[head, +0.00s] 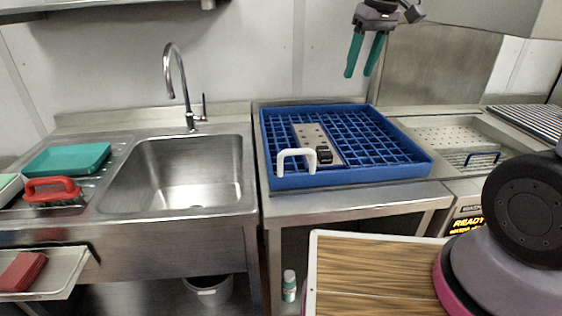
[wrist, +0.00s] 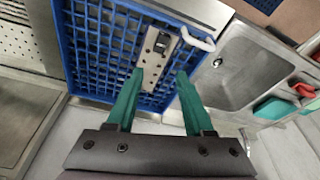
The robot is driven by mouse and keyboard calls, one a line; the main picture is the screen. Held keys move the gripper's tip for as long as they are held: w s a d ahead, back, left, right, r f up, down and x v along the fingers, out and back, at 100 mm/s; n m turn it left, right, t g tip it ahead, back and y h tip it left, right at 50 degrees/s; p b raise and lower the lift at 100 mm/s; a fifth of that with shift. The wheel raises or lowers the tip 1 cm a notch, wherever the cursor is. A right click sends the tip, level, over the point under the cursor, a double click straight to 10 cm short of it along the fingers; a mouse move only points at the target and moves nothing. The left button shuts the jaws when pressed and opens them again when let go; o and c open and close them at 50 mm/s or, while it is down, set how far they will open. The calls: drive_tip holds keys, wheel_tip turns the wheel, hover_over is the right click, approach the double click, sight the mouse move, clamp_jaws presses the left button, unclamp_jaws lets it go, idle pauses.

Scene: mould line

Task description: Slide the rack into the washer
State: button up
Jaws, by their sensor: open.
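The blue rack (head: 345,178) sits flat on the steel table between the sink and the washer. It has a grid floor and a white handle (head: 296,153) on its front side. A perforated steel plate (head: 311,134) with a small black part lies in it. The washer (head: 467,205) is at the right, with a lit READY panel on its front and its bed (head: 455,136) exposed. My gripper (head: 358,75) is open and empty, above the rack's back edge. In the wrist view, my gripper (wrist: 160,72) shows parted green fingers with the rack (wrist: 100,50) beyond.
A sink (head: 190,175) with a tall tap (head: 175,75) is left of the rack. A teal tray (head: 68,159) and a red-handled brush (head: 52,190) lie on the drainboard. A wood-patterned top (head: 370,275) is in front. A steel hood (head: 500,17) hangs at upper right.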

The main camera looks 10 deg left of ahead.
drive_tip(key=a+f+n+g, duration=0.1)
drive_tip(key=a+f+n, duration=0.3)
drive_tip(key=a+f, duration=0.3)
drive_tip(key=n+g+h, duration=0.2)
drive_tip(key=n, duration=0.2)
approach(280, 161)
drive_tip(key=shift+w+d, duration=0.1)
drive_tip(key=shift+w, duration=0.25)
wheel_tip(280, 161, down, 11)
drive_tip(key=shift+r, duration=0.15)
drive_tip(key=shift+c, duration=0.4)
clamp_jaws()
